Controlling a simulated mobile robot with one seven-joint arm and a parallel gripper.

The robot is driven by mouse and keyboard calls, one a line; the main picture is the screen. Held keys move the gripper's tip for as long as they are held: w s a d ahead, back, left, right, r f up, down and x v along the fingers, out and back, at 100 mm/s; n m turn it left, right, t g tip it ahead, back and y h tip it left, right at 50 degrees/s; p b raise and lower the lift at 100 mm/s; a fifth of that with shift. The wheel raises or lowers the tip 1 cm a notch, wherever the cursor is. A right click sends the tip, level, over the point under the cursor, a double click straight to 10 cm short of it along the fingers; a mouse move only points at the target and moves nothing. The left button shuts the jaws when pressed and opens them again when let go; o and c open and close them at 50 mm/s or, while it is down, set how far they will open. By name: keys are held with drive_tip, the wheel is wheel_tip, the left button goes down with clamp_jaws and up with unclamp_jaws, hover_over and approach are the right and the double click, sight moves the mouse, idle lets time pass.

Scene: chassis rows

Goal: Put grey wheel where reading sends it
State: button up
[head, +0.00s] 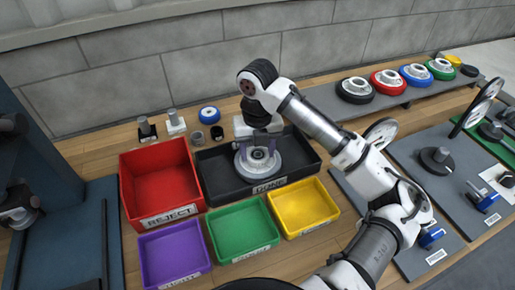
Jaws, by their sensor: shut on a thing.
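A grey wheel (262,168) with a paler hub is at the black tray (217,178), over its middle. My gripper (259,146) points down and is shut on the wheel's hub from above. I cannot tell whether the wheel rests on the tray floor or hangs just above it. The tray's front label looks like "DONE". A red bin (160,180) labelled "REJECT" stands to its left. Purple (174,252), green (241,229) and yellow (302,206) trays stand in front; their labels are too small to read. No reading is legible.
Behind the bins stand a black block (147,131), a white block (175,124), a blue-rimmed wheel (209,115) and a small dark cup (217,133). Several coloured wheels line a grey shelf (395,98). Grey chassis plates (425,190) with upright discs are at right, beyond my arm.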

drive_tip(key=o, duration=1.2)
wheel_tip(320, 180, up, 12)
drive_tip(key=shift+r, duration=0.2)
